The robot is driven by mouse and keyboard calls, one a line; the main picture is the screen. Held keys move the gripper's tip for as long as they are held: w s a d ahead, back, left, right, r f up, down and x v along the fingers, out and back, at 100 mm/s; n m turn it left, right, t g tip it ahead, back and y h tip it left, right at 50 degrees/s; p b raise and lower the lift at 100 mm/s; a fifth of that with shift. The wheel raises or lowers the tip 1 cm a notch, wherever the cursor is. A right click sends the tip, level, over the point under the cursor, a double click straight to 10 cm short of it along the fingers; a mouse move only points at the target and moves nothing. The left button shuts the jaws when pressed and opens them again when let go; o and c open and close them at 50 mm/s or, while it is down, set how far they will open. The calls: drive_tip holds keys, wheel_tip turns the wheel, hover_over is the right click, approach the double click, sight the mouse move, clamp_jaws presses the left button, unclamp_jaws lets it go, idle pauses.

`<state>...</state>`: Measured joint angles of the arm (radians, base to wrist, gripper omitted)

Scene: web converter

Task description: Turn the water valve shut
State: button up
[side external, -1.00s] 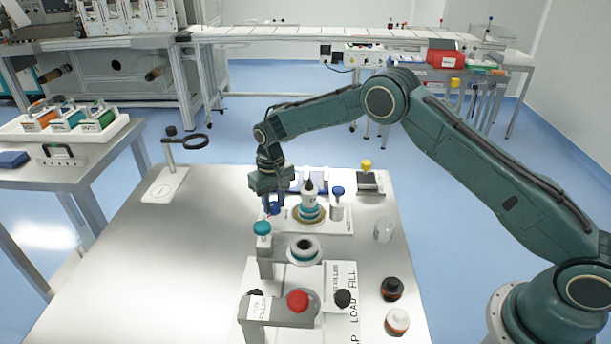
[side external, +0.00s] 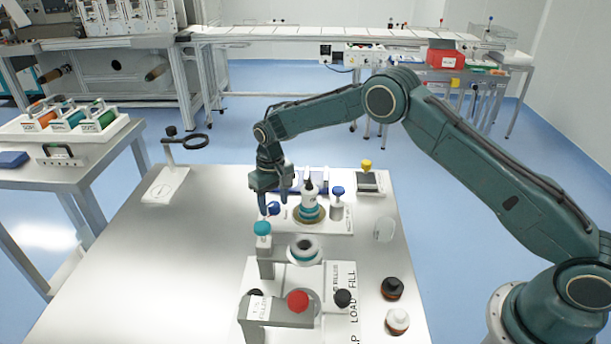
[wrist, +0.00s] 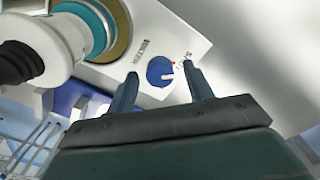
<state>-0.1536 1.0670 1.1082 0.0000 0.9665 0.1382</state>
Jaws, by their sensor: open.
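The water valve is a blue knob (side external: 272,209) at the left end of a white plate (side external: 335,225). In the wrist view the knob (wrist: 158,71) carries a white pointer on its right side. A small red mark and partly hidden lettering are near it, and WATER-like lettering lies to its left. My gripper (side external: 274,205) is open just over the knob. In the wrist view its fingers (wrist: 160,88) are on either side of the knob, with visible gaps. How far above the plate the fingertips are is unclear.
A teal-capped post (side external: 262,240) and a red knob (side external: 298,301) are nearer the camera.

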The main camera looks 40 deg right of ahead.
sight(274, 204)
wheel_tip(274, 204, up, 14)
drive_tip(key=shift+f, duration=0.15)
idle(0.5)
idle(0.3)
drive_tip(key=s+d+r+t, duration=0.1)
drive_tip(key=s+d+r, duration=0.2)
drive_tip(key=s+r, duration=0.65)
drive_tip(key=s+d+r+t, duration=0.2)
drive_tip(key=s+d+r, duration=0.1)
drive_tip(key=s+r, duration=0.65)
drive_tip(key=s+d+f+t, duration=0.1)
drive_tip(key=s+f, duration=0.1)
drive_tip(key=s, duration=0.9)
drive_tip(key=s+d+f+t, duration=0.1)
drive_tip(key=s+d+f, duration=0.1)
drive_tip(key=s, duration=1)
drive_tip(key=shift+s+d+t, duration=0.15)
drive_tip(key=shift+s+t, duration=0.05)
drive_tip(key=shift+t, duration=0.1)
